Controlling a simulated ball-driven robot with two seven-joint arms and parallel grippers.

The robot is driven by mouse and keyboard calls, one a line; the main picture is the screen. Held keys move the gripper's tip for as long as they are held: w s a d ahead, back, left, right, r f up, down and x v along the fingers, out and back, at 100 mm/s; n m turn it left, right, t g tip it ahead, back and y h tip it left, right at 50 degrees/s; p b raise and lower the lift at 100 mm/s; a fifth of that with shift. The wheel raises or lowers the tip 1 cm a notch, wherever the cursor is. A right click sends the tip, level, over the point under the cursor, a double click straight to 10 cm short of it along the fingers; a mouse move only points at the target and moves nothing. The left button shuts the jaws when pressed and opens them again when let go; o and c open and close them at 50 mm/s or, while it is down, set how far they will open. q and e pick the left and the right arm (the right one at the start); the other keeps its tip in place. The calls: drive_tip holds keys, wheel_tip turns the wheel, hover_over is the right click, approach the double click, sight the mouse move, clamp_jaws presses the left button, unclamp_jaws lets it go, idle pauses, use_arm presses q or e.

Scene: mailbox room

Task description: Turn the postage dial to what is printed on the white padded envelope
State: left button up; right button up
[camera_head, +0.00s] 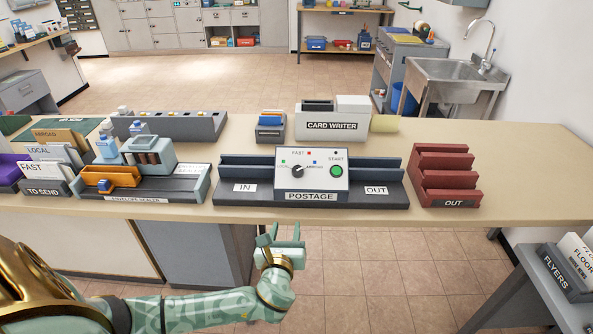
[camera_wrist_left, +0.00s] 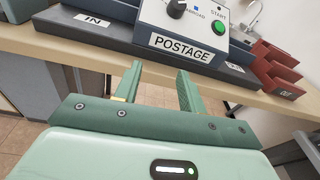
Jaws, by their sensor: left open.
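The postage machine (camera_head: 312,197) stands on the counter, with IN at its left and OUT at its right. Its black dial (camera_head: 297,171) sits left of a green START button (camera_head: 337,171). FAST is printed above the dial and a word that looks like ABROAD to its right. The dial (camera_wrist_left: 176,8) also shows at the top of the left wrist view. My left gripper (camera_head: 284,230) is open and empty, in front of the counter edge and below the POSTAGE label. My right gripper is not in view. I cannot make out a white padded envelope.
A grey and orange envelope sealer (camera_head: 150,190) and sorters marked LOCAL, FAST and ABROAD stand left. A red OUT rack (camera_head: 447,177) stands right. A card writer (camera_head: 331,124) is behind. The counter (camera_head: 510,165) is bare at far right.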

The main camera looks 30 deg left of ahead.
use_arm(q)
drive_tip(key=m+t, duration=0.1)
drive_tip(key=t, duration=0.1)
approach(297, 173)
drive_tip(key=b+x, duration=0.3)
drive_tip(key=x, duration=0.6)
drive_tip(key=shift+w+a+b, duration=0.1)
drive_tip(key=shift+w+b, duration=0.1)
drive_tip(key=shift+b, duration=0.15)
drive_tip(key=c, duration=0.7)
